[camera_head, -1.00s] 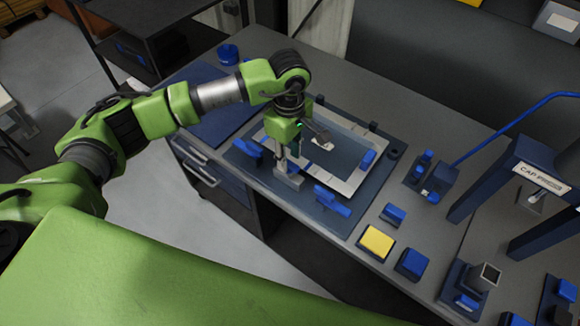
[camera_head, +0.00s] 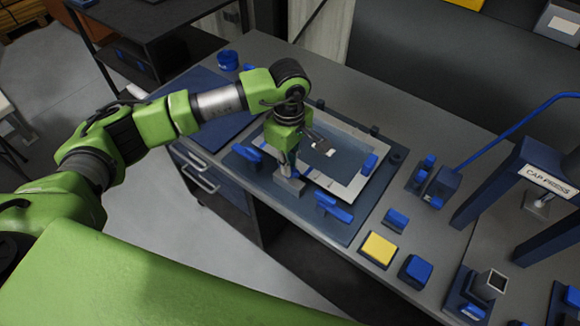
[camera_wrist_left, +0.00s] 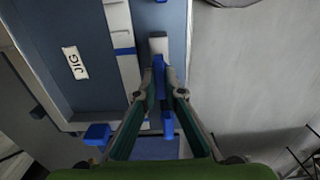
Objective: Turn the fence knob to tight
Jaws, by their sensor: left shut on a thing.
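My left gripper (camera_head: 287,163) points down at the near edge of the jig (camera_head: 352,196), a dark blue board with a pale frame. In the left wrist view the fingers (camera_wrist_left: 160,92) are closed around a narrow blue bar, which looks like the fence knob (camera_wrist_left: 158,70). A grey block (camera_wrist_left: 157,44) sits at its far end. The fingers hide part of the knob, and no tight mark can be read. A white strip with a blue line (camera_wrist_left: 124,50) runs beside it. My right gripper is not in view.
Blue clamp-like pieces (camera_head: 333,208) stand around the jig, and a JIG label (camera_wrist_left: 75,62) lies inside it. A yellow pad (camera_head: 379,248), small blue blocks (camera_head: 415,269) and the cap press (camera_head: 546,181) are to the right. The floor is open left of the bench.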

